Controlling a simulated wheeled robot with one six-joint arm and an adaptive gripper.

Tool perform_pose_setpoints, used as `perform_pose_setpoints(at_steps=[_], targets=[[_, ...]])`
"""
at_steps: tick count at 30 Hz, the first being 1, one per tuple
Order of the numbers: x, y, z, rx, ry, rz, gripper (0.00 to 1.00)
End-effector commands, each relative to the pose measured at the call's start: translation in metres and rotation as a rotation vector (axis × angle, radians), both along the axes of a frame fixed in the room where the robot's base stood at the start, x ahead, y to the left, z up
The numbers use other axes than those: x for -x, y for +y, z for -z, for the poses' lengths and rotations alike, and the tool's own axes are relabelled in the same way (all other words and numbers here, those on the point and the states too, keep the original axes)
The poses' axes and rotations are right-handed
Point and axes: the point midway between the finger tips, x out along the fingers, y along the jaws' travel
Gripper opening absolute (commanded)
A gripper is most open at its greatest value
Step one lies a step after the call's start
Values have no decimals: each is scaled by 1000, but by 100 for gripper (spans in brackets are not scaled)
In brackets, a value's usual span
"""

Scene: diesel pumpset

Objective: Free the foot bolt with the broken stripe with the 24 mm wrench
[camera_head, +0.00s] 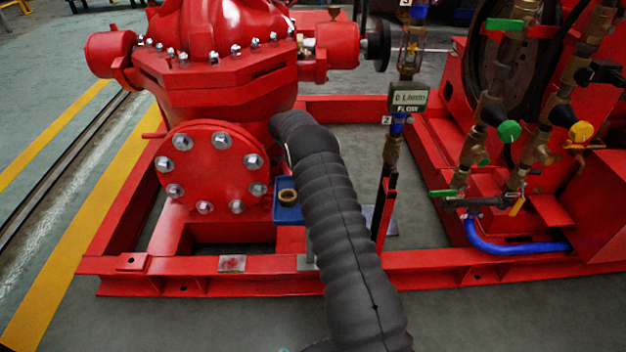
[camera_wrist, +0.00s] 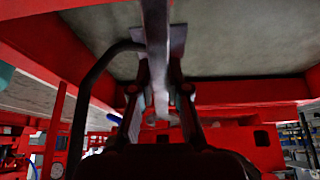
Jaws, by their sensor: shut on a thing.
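In the wrist view my gripper (camera_wrist: 160,68) is shut on a grey metal bar (camera_wrist: 155,28), which looks like the wrench. The bar runs between the fingers and up out of the top of the picture. Its working end and its size marking cannot be made out. In the head view my dark sleeved arm reaches up to the right side of the red pump (camera_head: 225,50), and my gripper and the wrench are hidden there. No foot bolt with a broken stripe can be made out in either view, so I cannot tell whether the wrench touches one.
A blue tray (camera_head: 289,214) with a brass-coloured ring (camera_head: 288,196) sits left of my arm. The red base frame (camera_head: 450,258) surrounds the pump. A gauge post (camera_head: 391,150), valves and a blue hose (camera_head: 510,247) stand to the right. The floor in front is clear.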

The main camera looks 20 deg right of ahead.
Motion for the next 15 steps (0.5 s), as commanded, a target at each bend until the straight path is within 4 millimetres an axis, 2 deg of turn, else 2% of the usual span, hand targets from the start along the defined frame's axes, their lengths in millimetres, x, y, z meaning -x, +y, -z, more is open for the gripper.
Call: perform_pose_setpoints(at_steps=[5, 15], targets=[[-7, -3, 1, 0, 2, -52, 0], [-7, -3, 0, 1, 2, -54, 0]])
